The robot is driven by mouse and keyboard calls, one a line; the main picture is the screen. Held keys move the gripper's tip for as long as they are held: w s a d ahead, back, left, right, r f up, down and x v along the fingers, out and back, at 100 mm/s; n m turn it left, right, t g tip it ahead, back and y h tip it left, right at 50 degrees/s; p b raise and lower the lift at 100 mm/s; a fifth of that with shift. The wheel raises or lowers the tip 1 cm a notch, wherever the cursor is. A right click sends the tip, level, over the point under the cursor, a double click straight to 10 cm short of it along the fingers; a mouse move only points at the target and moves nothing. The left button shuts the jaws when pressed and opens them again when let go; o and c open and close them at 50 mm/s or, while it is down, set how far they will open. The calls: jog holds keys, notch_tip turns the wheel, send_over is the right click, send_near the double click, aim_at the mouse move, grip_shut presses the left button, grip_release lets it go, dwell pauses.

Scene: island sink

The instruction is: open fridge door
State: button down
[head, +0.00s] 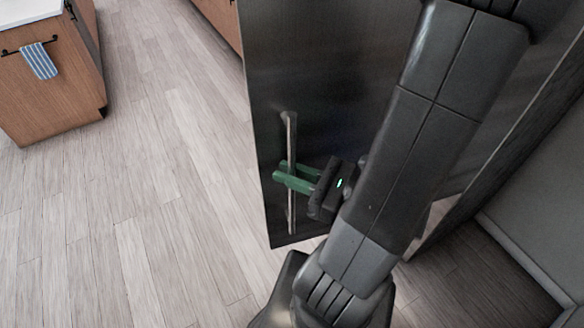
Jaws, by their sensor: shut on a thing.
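The fridge door (270,75) is a tall dark metallic panel in the middle of the head view. It carries a vertical silver bar handle (291,125) near its left edge. My gripper (284,177) has green fingers and reaches the handle from the right, at about its middle height. The fingers lie on either side of the bar and are shut on it. My arm covers much of the door's right part, so the hinge side is partly hidden.
A wooden island cabinet (50,95) with a striped blue towel (39,61) on a dark rail stands at the upper left. The wood-plank floor (150,210) between it and the fridge is clear. A grey wall (545,190) with a pale baseboard (520,258) is at the right.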

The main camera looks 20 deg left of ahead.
dwell(0.3)
jog(key=c, duration=1.8)
grip_release()
jog(key=shift+o, duration=0.2)
